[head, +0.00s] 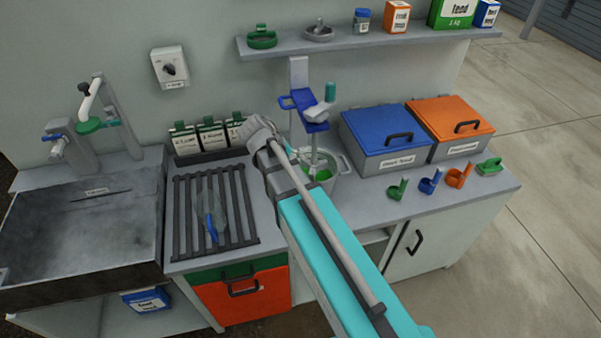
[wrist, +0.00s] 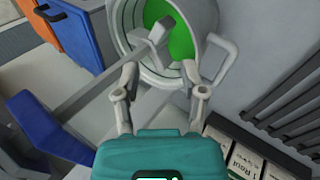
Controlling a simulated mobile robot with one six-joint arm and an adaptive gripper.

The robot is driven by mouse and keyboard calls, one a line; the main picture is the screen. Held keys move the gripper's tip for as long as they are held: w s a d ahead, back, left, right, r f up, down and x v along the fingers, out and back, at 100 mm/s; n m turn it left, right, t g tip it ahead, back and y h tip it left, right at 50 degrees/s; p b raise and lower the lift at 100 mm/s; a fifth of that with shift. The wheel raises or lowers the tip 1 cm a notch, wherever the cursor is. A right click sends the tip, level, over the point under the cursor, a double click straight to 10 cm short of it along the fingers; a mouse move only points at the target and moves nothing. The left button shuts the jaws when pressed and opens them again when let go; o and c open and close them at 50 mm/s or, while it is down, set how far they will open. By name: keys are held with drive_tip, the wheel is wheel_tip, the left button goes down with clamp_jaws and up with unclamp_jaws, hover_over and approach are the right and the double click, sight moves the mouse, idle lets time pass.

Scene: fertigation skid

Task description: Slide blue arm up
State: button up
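The blue arm (head: 312,112) sticks out from an upright grey post (head: 298,72) at the back of the counter. It carries a grey mixer head with a teal cap (head: 331,90). A thin shaft (head: 314,150) hangs down into a grey pot (head: 343,172) of green liquid. In the wrist view the blue arm (wrist: 40,128) is at the left edge and the pot (wrist: 135,22) at the top. My gripper (wrist: 162,86) is open, its fingers apart with nothing held between them. In the head view my gripper (head: 260,132) is left of and below the blue arm, not touching it.
A shelf (head: 370,42) with jars and boxes runs above. Blue (head: 385,128) and orange (head: 450,115) lidded bins stand right of the pot. Seed packets (head: 211,138) and a slatted rack (head: 181,220) lie left. Small coloured scoops (head: 430,182) line the right front.

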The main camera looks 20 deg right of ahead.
drive_tip(key=shift+s+d+f+g+y, duration=0.15)
drive_tip(key=shift+s+f+y, duration=0.2)
drive_tip(key=shift+s, duration=0.35)
drive_tip(key=shift+s+d+f+g+y, duration=0.1)
drive_tip(key=shift+s+d+f+y, duration=0.05)
drive_tip(key=shift+s+y, duration=0.4)
drive_tip(key=shift+s+d+f+g+y, duration=0.15)
drive_tip(key=shift+s+f+y, duration=0.15)
drive_tip(key=shift+s, duration=0.5)
drive_tip(key=n+t+h, duration=0.2)
drive_tip(key=t+h, duration=0.4)
drive_tip(key=h, duration=0.4)
approach(281, 102)
drive_tip(key=v, duration=0.3)
drive_tip(key=shift+a+f+b, duration=0.35)
drive_tip(key=shift+a, duration=0.1)
drive_tip(key=shift+w, duration=0.1)
drive_tip(key=b+x, duration=0.2)
drive_tip(key=x, duration=1.1)
drive_tip(key=shift+d, duration=0.4)
